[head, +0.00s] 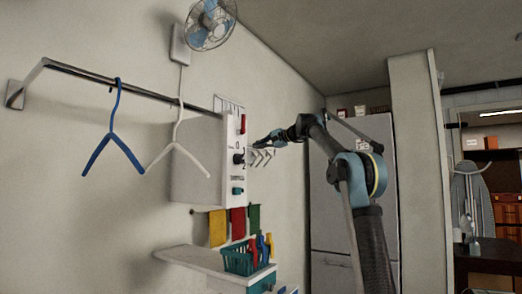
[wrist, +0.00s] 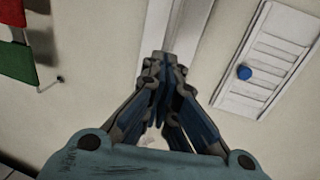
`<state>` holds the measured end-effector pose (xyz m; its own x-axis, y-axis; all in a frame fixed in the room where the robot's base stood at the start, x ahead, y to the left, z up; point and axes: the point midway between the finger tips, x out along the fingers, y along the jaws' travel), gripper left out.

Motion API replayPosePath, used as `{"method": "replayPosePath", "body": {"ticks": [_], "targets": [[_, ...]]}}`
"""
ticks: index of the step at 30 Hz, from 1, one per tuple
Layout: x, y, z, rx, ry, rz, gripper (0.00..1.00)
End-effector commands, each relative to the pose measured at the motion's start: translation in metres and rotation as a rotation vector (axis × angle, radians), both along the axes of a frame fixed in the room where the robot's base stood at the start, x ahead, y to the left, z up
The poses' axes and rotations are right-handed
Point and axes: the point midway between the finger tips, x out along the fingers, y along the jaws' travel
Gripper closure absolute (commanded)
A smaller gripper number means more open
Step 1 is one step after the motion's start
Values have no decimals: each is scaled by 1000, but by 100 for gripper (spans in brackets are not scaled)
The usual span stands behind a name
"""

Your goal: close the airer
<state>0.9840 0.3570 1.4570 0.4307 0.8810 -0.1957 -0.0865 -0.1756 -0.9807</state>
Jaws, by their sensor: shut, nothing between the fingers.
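I cannot tell for sure which thing is the airer. A white slatted frame with a blue knob (wrist: 245,72) lies against the wall at the right of the wrist view. What looks like the same frame (head: 231,103) shows partly above the grey box in the head view. A small white zigzag rack (head: 263,157) shows below my gripper in the head view. My gripper (head: 258,143) is shut and empty, beside the box's panel; in the wrist view its fingertips (wrist: 165,62) meet in front of a pale strip. Whether it touches anything is unclear.
The grey box (head: 195,165) has a panel with red, black and teal controls. A rail (head: 150,93) with blue and white hangers is at left. Coloured cloths (head: 236,223) hang below the box, above a shelf with a teal basket (head: 245,260). A fan is overhead.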

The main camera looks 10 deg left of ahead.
Motion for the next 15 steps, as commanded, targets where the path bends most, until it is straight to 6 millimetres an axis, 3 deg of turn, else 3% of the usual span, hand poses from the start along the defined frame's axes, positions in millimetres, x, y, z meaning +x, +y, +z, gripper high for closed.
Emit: {"method": "replayPosePath", "body": {"ticks": [9, 15], "targets": [[18, 37, 0, 0, 0, 2, 100], [21, 44, 0, 1, 0, 0, 100]]}}
